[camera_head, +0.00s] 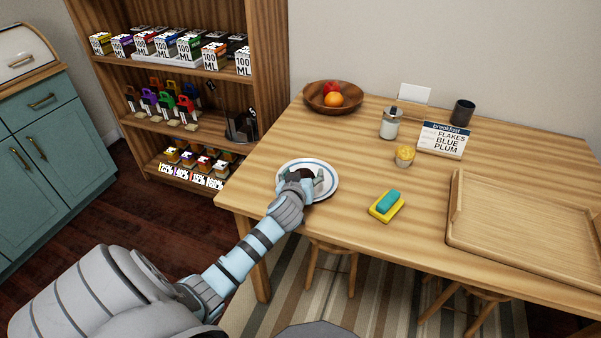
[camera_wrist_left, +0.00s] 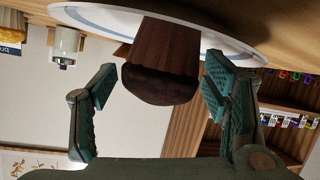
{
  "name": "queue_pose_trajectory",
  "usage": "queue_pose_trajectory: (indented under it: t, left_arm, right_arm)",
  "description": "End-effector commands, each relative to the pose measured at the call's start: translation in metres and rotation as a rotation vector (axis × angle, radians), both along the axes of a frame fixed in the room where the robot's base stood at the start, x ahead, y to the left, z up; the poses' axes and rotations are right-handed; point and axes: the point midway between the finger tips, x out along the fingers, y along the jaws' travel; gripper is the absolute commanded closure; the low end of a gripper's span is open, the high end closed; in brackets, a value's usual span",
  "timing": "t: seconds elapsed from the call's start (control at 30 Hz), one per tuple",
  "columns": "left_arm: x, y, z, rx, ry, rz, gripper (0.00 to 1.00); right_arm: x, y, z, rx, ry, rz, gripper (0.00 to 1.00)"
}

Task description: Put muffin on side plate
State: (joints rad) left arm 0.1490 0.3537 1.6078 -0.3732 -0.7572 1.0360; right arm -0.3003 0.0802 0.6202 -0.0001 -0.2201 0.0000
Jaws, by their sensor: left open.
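A dark brown muffin (camera_wrist_left: 162,75) in a brown wrapper stands on the white side plate (camera_wrist_left: 235,45) with a blue ring line, seen upside down in the left wrist view. In the head view the side plate (camera_head: 327,188) lies at the table's left front edge, and the muffin is mostly hidden by my gripper. My left gripper (camera_head: 304,182) is open over the plate. In the left wrist view its fingers (camera_wrist_left: 158,85) are on either side of the muffin, with gaps between them and it. My right gripper is not in view.
A yellow and teal sponge (camera_head: 387,205) lies right of the plate. A small yellow-topped cup (camera_head: 404,156), a jar (camera_head: 390,123), a breakfast sign (camera_head: 443,140) and a dark cup (camera_head: 462,113) stand farther back. A fruit bowl (camera_head: 318,105) and a wooden tray (camera_head: 525,225) flank them.

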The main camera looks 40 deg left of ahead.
Motion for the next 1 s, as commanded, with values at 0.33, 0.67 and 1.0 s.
queue_pose_trajectory:
  t: [0.33,0.67,1.0]
  left_arm:
    - [-0.06,-0.034,0.029,-0.002,0.002,-0.002,0.31]
    - [-0.096,-0.053,0.044,-0.001,0.0,0.0,0.31]
    - [-0.096,-0.052,0.043,-0.001,0.0,0.0,0.31]
  right_arm:
    - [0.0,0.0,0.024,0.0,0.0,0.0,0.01]
    - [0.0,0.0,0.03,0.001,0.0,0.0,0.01]
    - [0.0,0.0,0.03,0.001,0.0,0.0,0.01]
